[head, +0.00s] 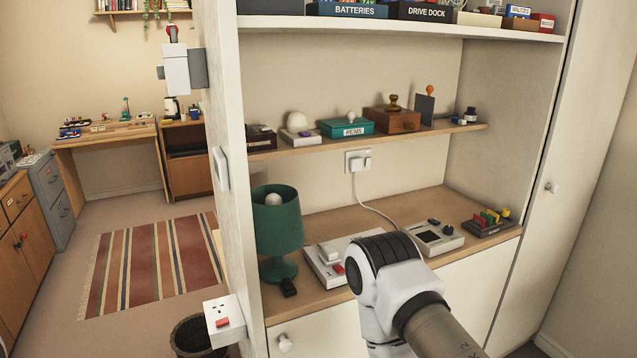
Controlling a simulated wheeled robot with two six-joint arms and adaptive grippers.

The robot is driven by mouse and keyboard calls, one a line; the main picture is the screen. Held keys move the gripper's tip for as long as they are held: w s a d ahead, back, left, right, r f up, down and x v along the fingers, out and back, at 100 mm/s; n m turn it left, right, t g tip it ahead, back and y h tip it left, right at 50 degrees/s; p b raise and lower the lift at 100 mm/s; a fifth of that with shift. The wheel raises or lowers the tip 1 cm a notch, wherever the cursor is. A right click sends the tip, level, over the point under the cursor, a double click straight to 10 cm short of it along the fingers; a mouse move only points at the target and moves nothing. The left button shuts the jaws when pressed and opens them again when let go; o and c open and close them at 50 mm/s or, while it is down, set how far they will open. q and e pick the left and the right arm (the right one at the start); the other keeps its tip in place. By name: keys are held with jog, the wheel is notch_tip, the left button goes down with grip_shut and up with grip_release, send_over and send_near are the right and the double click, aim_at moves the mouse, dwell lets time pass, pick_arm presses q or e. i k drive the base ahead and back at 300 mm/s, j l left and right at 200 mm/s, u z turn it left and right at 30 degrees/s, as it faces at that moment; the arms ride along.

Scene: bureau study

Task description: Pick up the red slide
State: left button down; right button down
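A dark rack (488,228) stands at the right end of the lower shelf. Several small coloured upright pieces sit in it, with green, red and yellow among them. A red piece (492,215) shows between the green and yellow ones; it may be the red slide, but it is too small to be sure. One of my arms comes in from the lower right and crosses in front of the lower shelf's edge. Its gripper does not show. My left gripper is not in view.
On the lower shelf (330,215), a green lamp (277,228), a white device (325,262) partly behind my arm, and a grey-white box (434,237) left of the rack. A power cord (375,207) runs down from the socket. A side panel (228,120) bounds the shelf at left.

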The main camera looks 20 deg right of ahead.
aim_at(479, 221)
jog(key=z, duration=1.6)
